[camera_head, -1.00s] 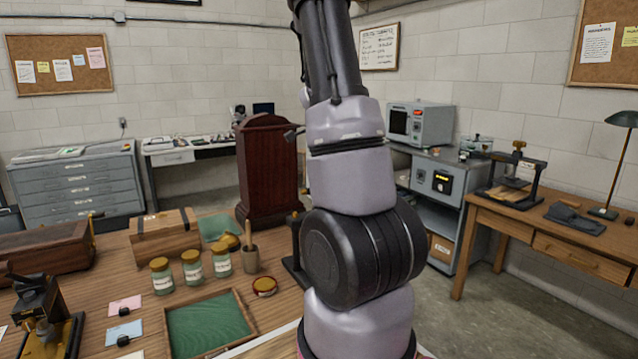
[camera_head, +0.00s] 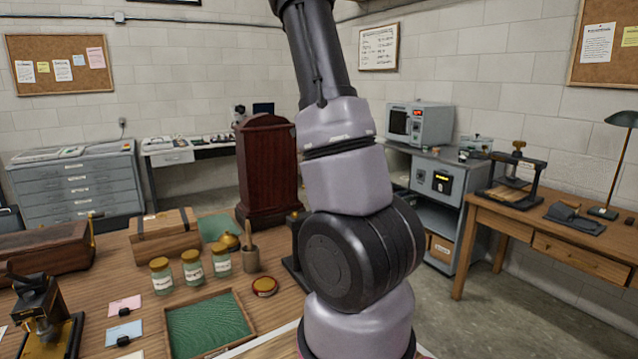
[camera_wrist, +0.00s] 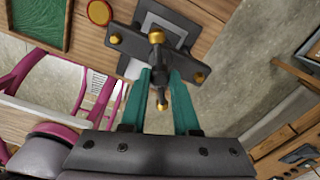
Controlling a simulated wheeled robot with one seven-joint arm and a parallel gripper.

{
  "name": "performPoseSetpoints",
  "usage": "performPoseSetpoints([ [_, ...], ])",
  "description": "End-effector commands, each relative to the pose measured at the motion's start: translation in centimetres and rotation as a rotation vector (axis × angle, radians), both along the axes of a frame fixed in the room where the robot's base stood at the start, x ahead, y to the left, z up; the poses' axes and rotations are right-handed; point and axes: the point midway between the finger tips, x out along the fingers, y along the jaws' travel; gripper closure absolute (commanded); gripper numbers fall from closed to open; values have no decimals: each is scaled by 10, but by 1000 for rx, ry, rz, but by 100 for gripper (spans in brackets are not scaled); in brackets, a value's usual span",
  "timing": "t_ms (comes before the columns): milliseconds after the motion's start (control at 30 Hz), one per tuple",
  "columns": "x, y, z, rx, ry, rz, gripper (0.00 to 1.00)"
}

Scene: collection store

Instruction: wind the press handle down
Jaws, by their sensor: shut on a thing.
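In the wrist view, a dark press (camera_wrist: 138,45) stands near the edge of the wooden table. It has a crossbar with brass ends and a brass centre. Its handle (camera_wrist: 160,99), dark with brass on it, lies between the teal fingers of my gripper (camera_wrist: 158,82). The gripper is shut on this handle, one finger on each side. The fingers hide some of the handle. In the head view, only a dark edge of the press (camera_head: 292,262) shows beside my arm, which hides the rest. My gripper is out of sight there.
A green-lined tray (camera_head: 253,322), several jars (camera_head: 192,268), a brush pot (camera_head: 250,259) and a tall dark-red wooden case (camera_head: 267,170) stand left of my arm. Another press-like device (camera_head: 515,178) sits on the right bench. Grey floor (camera_head: 490,310) is open between the tables.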

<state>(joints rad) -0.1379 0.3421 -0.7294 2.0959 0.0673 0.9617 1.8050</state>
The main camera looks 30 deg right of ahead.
Motion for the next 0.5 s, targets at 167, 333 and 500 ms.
performPoseSetpoints([
  [167, 1, 0, 1, -2, -2, -167, 100],
  [333, 1, 0, 1, -2, -2, -328, 100],
  [500, 1, 0, 1, -2, -2, -489, 100],
])
